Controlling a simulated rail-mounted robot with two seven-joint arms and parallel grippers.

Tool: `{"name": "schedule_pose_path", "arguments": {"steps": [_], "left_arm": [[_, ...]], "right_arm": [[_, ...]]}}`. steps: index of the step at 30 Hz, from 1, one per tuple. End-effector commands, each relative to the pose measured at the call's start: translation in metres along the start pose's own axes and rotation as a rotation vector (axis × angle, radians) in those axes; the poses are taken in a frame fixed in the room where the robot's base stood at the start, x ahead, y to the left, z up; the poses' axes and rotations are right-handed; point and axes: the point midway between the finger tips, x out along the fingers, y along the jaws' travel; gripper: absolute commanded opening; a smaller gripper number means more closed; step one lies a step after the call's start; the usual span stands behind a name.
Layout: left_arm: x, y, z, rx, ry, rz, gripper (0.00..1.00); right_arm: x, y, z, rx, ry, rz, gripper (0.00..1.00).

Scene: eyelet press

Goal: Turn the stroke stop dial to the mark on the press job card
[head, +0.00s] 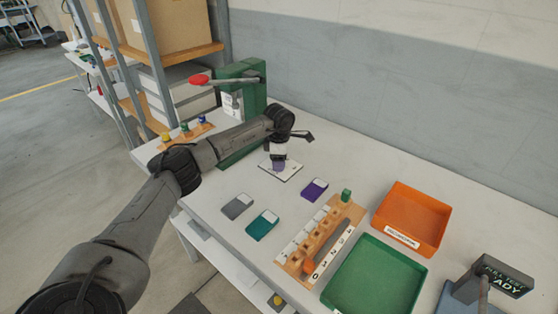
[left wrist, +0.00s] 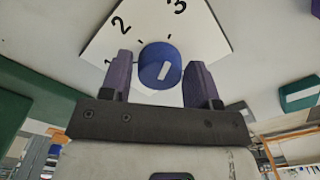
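The stroke stop dial (left wrist: 160,66) is a blue round knob with a white line on its face, in the left wrist view. It sits on a white plate (left wrist: 195,45) with black numerals; 2 and 3 are readable and part of a 1 shows. The plate (head: 291,175) lies on the table in the head view, the dial mostly hidden by my gripper. My left gripper (left wrist: 158,78) has its purple fingers apart, one on each side of the dial; contact cannot be told. It also shows in the head view (head: 279,166). My right gripper is not in view. I cannot identify the job card.
A green press (head: 252,84) with a red-knobbed lever stands behind my left arm. Grey, teal and purple cards lie near the plate. A wooden rack (head: 348,212), an orange tray (head: 446,208), a green tray (head: 425,274) and a sign (head: 503,273) stand to the right.

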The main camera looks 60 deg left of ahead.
Motion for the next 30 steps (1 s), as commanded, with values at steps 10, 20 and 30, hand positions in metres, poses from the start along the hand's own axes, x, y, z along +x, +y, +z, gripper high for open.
{"name": "schedule_pose_path", "arguments": {"steps": [10,20,30], "left_arm": [[0.0,0.0,0.0,0.0,0.0,0.0,0.22],[-0.005,0.0,0.0,-0.065,0.0,0.0,0.22],[-0.007,-0.001,0.001,-0.342,0.001,-0.002,0.22]], "right_arm": [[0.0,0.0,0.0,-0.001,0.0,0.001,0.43],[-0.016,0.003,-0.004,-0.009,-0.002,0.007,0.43],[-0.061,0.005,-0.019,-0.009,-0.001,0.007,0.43]]}}
